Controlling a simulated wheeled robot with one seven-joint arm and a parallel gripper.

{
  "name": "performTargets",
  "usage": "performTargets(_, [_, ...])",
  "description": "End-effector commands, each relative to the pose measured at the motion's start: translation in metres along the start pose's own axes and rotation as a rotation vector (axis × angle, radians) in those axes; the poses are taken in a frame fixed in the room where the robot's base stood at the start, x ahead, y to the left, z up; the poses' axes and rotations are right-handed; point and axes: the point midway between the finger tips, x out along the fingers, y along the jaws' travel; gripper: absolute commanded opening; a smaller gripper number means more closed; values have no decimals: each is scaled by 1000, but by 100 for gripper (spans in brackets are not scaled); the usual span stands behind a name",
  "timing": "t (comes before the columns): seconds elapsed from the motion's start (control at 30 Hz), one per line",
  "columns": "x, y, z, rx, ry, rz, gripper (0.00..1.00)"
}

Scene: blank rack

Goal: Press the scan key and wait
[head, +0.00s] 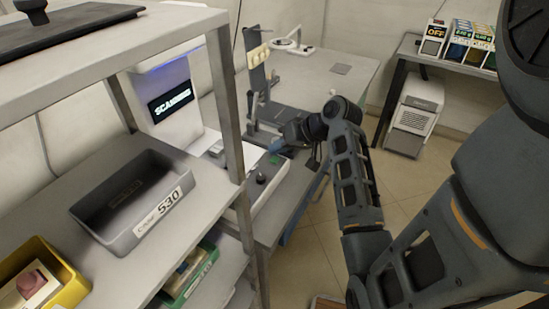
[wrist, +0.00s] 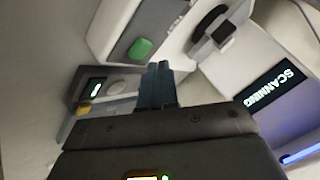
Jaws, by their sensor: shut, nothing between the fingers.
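The scanner (head: 160,75) is a white machine behind the shelf post, with a lit screen (head: 171,103) that reads SCANNING. The screen also shows in the wrist view (wrist: 274,85). A green key (wrist: 139,48) sits on a pale panel in the wrist view and shows small in the head view (head: 274,160). My gripper (head: 276,146) is over the bench close to the green key. Its blue fingers are together and empty in the wrist view (wrist: 160,72). The fingertips appear beside the key; whether they touch it I cannot tell.
A metal shelf rack (head: 190,160) stands at the left, holding a grey bin (head: 160,222) labelled S30 and a yellow bin (head: 68,283). A second table (head: 412,48) with boxes stands at the back right. A white cabinet (head: 410,115) sits below it. Open floor lies at the right.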

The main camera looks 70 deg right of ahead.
Motion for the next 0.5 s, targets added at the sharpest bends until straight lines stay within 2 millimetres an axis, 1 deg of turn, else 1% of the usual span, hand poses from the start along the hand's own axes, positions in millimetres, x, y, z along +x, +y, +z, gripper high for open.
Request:
performTargets(0.3, [-20, -15, -15, -1, 0, 0, 0])
performTargets(0.37, [-21, -15, -16, -2, 2, 0, 0])
performTargets(0.5, [-29, -22, -22, -3, 1, -1, 0])
